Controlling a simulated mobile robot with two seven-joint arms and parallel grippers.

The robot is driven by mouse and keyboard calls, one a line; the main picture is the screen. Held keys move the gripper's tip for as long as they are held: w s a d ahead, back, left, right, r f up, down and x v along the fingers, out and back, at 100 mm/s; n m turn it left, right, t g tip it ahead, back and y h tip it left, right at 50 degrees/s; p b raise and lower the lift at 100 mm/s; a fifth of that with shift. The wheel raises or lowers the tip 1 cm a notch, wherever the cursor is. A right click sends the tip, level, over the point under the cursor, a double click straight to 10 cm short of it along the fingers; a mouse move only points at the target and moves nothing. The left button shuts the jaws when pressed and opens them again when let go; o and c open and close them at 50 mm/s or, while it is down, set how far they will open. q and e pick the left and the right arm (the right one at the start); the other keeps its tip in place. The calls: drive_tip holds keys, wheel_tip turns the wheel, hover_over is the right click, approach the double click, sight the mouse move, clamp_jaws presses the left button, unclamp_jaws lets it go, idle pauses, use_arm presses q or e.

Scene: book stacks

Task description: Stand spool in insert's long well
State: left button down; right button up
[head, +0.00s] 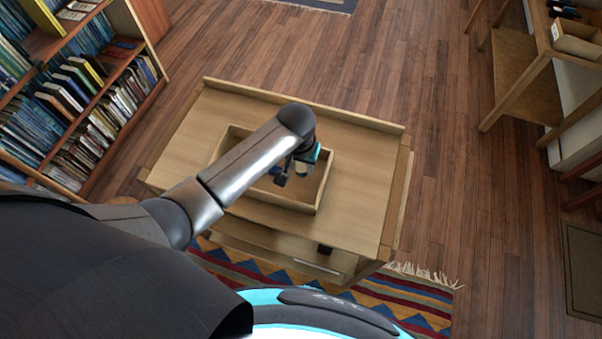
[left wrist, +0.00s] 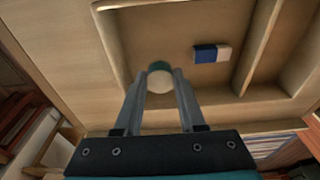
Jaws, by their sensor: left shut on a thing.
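My left gripper (left wrist: 160,92) is shut on the spool (left wrist: 160,80), a pale round piece with a dark green part at its far end. In the head view my left gripper (head: 293,175) is over the wooden insert (head: 268,202), and my arm hides part of it. In the left wrist view the insert's divider (left wrist: 258,48) separates a wide compartment, below the spool, from a narrow long well (left wrist: 276,65) to the right. The spool's height above the floor is hard to tell. My right gripper is out of view.
A blue and white block (left wrist: 211,53) lies in the wide compartment near the divider. The insert stands on a wooden table (head: 350,190) with a raised back edge and bare top around it. Bookshelves (head: 75,90) stand at the left, another wooden table (head: 520,75) at the right.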

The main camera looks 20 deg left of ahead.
sight(301, 174)
use_arm(q)
drive_tip(key=shift+f+b, duration=0.55)
drive_tip(key=shift+f, duration=1.45)
drive_tip(key=shift+f, duration=0.15)
drive_tip(key=c, duration=0.5)
unclamp_jaws()
wheel_tip(301, 174, up, 12)
drive_tip(key=s+p, duration=0.1)
drive_tip(key=p, duration=0.2)
drive_tip(key=shift+s+p, duration=0.35)
drive_tip(key=shift+s, duration=0.05)
